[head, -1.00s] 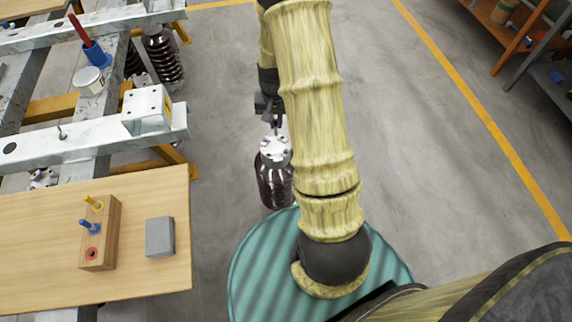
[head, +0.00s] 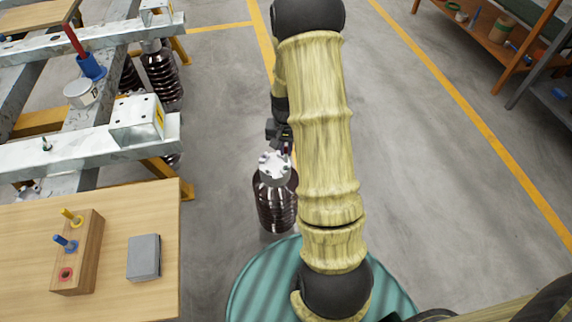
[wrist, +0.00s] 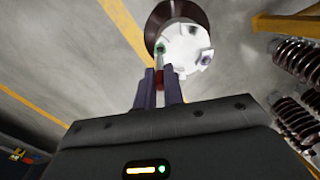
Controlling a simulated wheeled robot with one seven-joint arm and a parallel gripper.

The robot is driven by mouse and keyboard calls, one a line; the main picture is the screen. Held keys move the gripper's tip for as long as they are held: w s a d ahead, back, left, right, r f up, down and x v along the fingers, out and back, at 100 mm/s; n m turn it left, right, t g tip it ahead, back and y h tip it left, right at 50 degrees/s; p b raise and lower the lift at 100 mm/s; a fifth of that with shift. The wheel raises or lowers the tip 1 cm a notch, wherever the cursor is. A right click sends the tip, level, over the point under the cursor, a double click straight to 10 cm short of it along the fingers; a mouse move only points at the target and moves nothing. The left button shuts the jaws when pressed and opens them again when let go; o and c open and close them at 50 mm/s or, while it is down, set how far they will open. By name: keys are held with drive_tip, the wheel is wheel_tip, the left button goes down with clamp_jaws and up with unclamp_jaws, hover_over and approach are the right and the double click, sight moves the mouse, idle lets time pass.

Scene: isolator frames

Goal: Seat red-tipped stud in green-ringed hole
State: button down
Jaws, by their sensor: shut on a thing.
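An insulator with dark brown ribs (head: 275,205) stands upright in the middle of the head view, a white flange (head: 273,168) on top. The flange has several coloured marks around its rim; it also shows in the wrist view (wrist: 188,46). A green mark, seemingly the green-ringed hole (wrist: 160,48), is at the flange's near-left edge in the wrist view. My gripper (wrist: 160,84) is shut on the red-tipped stud (wrist: 160,76), its red part showing between the dark fingers. The stud points toward the green mark. I cannot tell whether it touches or enters. In the head view my gripper (head: 286,148) is at the flange's far right edge.
A wooden table (head: 110,215) at left holds a wooden block (head: 80,255) with a yellow and a blue stud, plus a grey box (head: 144,257). Galvanised beams (head: 70,153) with hanging insulators stand behind it. Clear floor (head: 410,170) lies to the right.

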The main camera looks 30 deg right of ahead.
sight(286, 162)
drive_tip(key=shift+f, duration=1.15)
drive_tip(key=shift+f+b, duration=0.7)
drive_tip(key=shift+f, duration=1.2)
drive_tip(key=shift+f, duration=0.15)
drive_tip(key=c, duration=1.5)
unclamp_jaws()
wheel_tip(286, 162, up, 12)
drive_tip(key=p, duration=0.3)
drive_tip(key=shift+r, duration=0.2)
